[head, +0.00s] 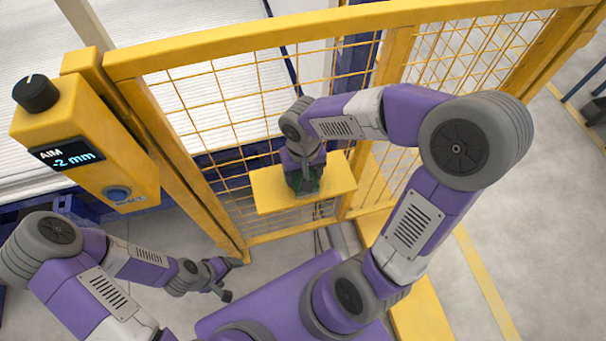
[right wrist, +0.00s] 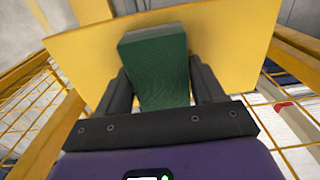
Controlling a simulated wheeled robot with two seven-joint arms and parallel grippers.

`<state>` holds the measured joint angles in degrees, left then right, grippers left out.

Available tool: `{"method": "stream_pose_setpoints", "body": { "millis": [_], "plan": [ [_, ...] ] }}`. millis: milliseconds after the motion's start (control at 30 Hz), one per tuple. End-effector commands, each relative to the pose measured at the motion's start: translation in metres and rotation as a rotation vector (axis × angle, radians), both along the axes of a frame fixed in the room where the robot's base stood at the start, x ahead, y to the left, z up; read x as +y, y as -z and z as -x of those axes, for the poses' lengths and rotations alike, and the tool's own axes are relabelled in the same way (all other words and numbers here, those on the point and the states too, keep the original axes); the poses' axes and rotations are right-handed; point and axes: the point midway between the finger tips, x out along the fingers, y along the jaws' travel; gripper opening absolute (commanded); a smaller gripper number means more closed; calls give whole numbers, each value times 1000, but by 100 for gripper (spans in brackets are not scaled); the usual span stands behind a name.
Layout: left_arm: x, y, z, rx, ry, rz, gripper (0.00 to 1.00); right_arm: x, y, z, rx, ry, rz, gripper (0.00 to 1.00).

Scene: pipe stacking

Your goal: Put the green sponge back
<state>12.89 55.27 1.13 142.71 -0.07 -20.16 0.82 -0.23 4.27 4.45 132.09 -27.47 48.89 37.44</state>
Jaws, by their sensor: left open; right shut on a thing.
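The green sponge (right wrist: 157,65) is a dark green block between the two fingers of my right gripper (right wrist: 160,85) in the right wrist view. The gripper is shut on it. Behind it is a yellow shelf (right wrist: 85,60), which also shows in the head view (head: 268,192), fixed at the mesh fence. In the head view my right gripper (head: 303,185) points down over this shelf and mostly hides the sponge. I cannot tell whether the sponge touches the shelf. My left gripper (head: 228,280) is open and empty, low at the left, away from the shelf.
A yellow mesh fence (head: 230,95) runs behind the shelf. A yellow control box (head: 85,145) with a black knob, a blue button and a display reading "AIM -2 mm" stands at the left. Grey floor (head: 520,230) is clear at the right.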

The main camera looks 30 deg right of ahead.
Motion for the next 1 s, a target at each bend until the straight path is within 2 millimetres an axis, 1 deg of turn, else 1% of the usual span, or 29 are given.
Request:
{"method": "stream_pose_setpoints", "body": {
  "millis": [167,200,333,600,700,767,867,1000],
  "plan": [
    [0,-1,0,0,0,0,83,0,0,0,0,0,0,43],
    [0,-1,0,0,0,0,83,0,0,0,0,0,0,72],
    [0,-1,0,0,0,0,83,0,0,0,0,0,0,92],
    [0,-1,0,0,0,0,83,0,-1,0,0,0,0,93],
    [0,-4,0,0,0,0,83,0,-6,-1,-2,0,0,93],
    [0,-7,0,0,0,0,83,0,-14,-1,-4,0,0,93],
    [0,-15,0,0,0,0,83,0,-33,-1,-5,1,-1,93],
    [0,-27,0,0,0,0,83,0,-65,-1,-6,0,-1,93]
  ]
}}
